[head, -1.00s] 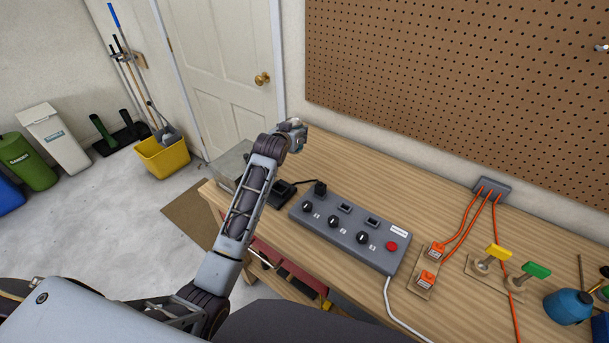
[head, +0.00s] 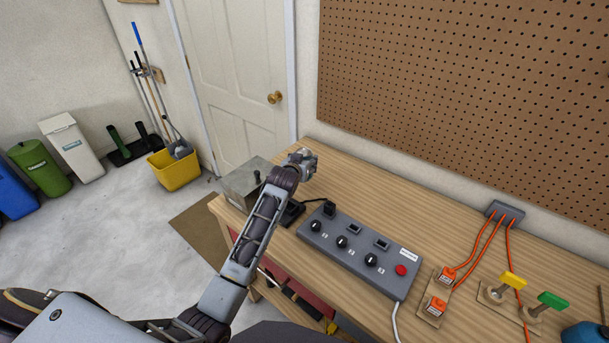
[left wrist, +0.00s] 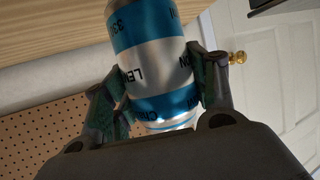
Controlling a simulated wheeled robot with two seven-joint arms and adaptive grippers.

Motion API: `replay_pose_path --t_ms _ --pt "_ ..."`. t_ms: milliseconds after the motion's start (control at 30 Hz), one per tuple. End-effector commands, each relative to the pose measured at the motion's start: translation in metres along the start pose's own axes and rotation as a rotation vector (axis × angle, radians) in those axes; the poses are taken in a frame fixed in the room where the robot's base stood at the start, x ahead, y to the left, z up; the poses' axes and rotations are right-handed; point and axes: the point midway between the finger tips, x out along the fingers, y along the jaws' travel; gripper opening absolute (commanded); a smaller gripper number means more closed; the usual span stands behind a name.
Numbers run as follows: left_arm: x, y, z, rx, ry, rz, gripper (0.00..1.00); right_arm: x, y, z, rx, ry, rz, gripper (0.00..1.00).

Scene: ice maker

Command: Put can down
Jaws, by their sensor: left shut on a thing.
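The can (left wrist: 152,62) is silver with blue bands and dark lettering. In the left wrist view it sits between the two fingers of my left gripper (left wrist: 160,100), which is shut on it. In the head view my left gripper (head: 302,160) is over the far left part of the wooden workbench (head: 400,185). The can cannot be made out there. Whether the can touches the bench top cannot be told. My right gripper is not in view.
A grey control box (head: 360,250) with knobs and a red button lies on the bench, right of my left arm. A grey metal box (head: 245,185) stands at the bench's left end. Orange-wired switches (head: 438,290) are at the right. The bench behind the control box is clear.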

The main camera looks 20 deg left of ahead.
Motion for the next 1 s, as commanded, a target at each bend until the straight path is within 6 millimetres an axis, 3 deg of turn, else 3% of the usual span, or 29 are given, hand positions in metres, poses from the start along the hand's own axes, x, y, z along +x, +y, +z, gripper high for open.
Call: replay_pose_path --t_ms 200,600,1000 --pt "0.006 0.0 0.014 0.0 0.003 0.0 0.22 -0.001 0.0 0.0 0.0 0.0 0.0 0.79" --pt "0.007 0.0 0.017 0.0 0.003 0.0 0.22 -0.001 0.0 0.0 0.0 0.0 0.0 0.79" --pt "0.02 0.0 0.048 0.0 0.003 0.0 0.22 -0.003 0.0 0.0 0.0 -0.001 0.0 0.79"
